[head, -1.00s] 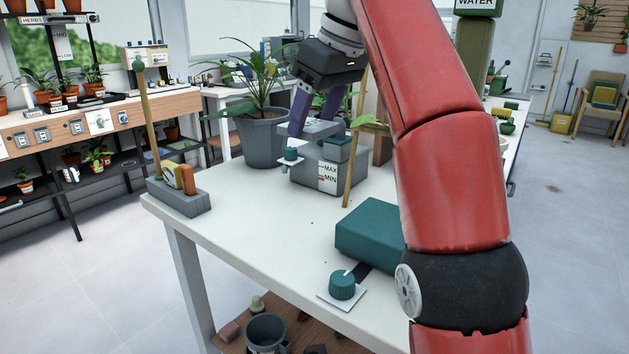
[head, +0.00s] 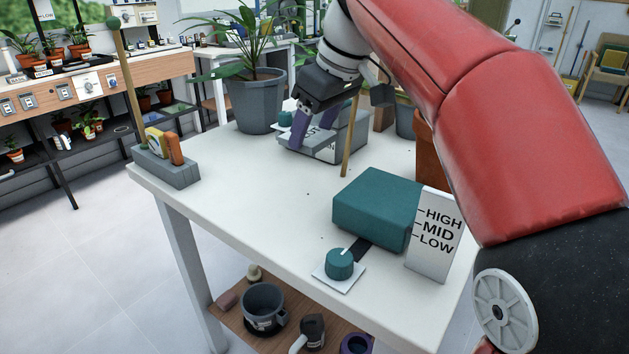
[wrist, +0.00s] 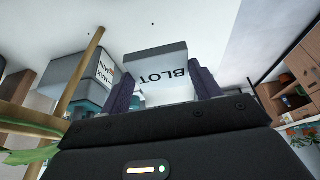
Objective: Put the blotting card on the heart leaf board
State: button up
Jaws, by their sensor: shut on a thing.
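The blotting card (wrist: 157,66) is a pale block marked BLOT in the wrist view. It sits between the two purple fingers of my gripper (wrist: 163,88), which is shut on it. In the head view my gripper (head: 315,124) is low over the far part of the white table, at a grey box (head: 352,135). The card's outline is hard to separate from the box there. I cannot pick out a heart leaf board by any mark.
A teal box (head: 375,208) and a HIGH-MID-LOW board (head: 435,235) stand nearer on the table (head: 245,205). A teal knob (head: 339,264) is at the front edge. A grey holder (head: 168,167) is on the left, and a potted palm (head: 256,100) behind. A thin stake (head: 350,140) rises beside my gripper.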

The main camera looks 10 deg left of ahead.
aim_at(308, 196)
notch_tip(308, 196, down, 11)
jog(key=shift+r+b, duration=0.15)
jog(key=shift+b, duration=0.75)
jog(key=shift+f, duration=0.2)
jog(key=o, duration=1)
jog(key=shift+r, duration=0.1)
